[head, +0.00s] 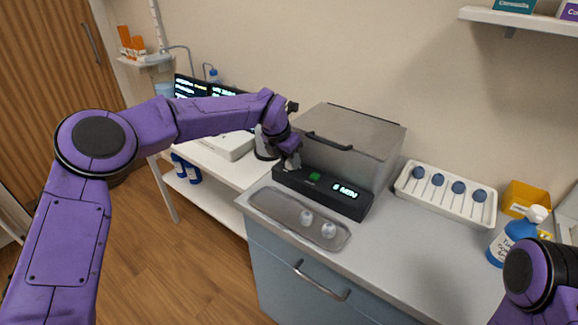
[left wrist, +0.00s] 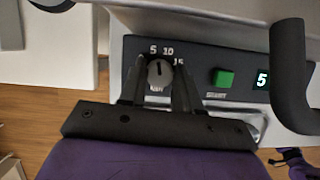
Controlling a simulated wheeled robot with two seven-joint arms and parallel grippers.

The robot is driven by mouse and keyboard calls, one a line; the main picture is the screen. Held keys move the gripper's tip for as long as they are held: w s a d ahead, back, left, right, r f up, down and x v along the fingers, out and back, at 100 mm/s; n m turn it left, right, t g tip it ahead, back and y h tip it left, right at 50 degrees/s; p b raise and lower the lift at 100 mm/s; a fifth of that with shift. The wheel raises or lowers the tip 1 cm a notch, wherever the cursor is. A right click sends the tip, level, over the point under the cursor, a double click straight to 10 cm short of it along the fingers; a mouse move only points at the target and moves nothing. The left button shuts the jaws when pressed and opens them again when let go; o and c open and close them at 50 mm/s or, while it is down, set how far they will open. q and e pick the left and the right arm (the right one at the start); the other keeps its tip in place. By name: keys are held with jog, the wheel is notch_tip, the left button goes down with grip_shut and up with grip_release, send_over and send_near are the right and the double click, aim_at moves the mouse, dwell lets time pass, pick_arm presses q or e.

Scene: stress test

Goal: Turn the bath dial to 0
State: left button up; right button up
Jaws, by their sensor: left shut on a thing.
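The grey bath (head: 345,150) with its closed lid stands on the counter. Its dark front panel (head: 325,190) carries a dial, a green start button (head: 314,176) and a lit display (head: 345,189). In the left wrist view the round dark dial (left wrist: 159,73) has a pale pointer mark directed roughly up, near the 5. The numbers 5, 10 and 15 show around it; the 0 is not readable. The display (left wrist: 262,79) shows a 5 there. My left gripper (head: 291,160) is shut on the dial, with its fingers (left wrist: 158,82) on either side of it.
A metal tray (head: 270,204) with two small pale items lies in front of the bath. A white rack (head: 408,186) with several blue-topped items and a blue pump bottle (head: 503,245) stand at right. The lid handle (left wrist: 290,75) is close beside my left gripper.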

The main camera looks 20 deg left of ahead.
pick_arm(q)
jog(key=shift+n+y+b, duration=0.4)
jog(key=shift+n+b, duration=0.35)
jog(key=shift+n, duration=0.45)
jog(key=o, duration=1.1)
jog(key=shift+c, duration=0.2)
jog(key=d+b+v, duration=0.1)
jog(key=v, duration=0.9)
jog(key=shift+s+a+r, duration=0.2)
jog(key=shift+a+r, duration=0.05)
jog(key=shift+a, duration=0.1)
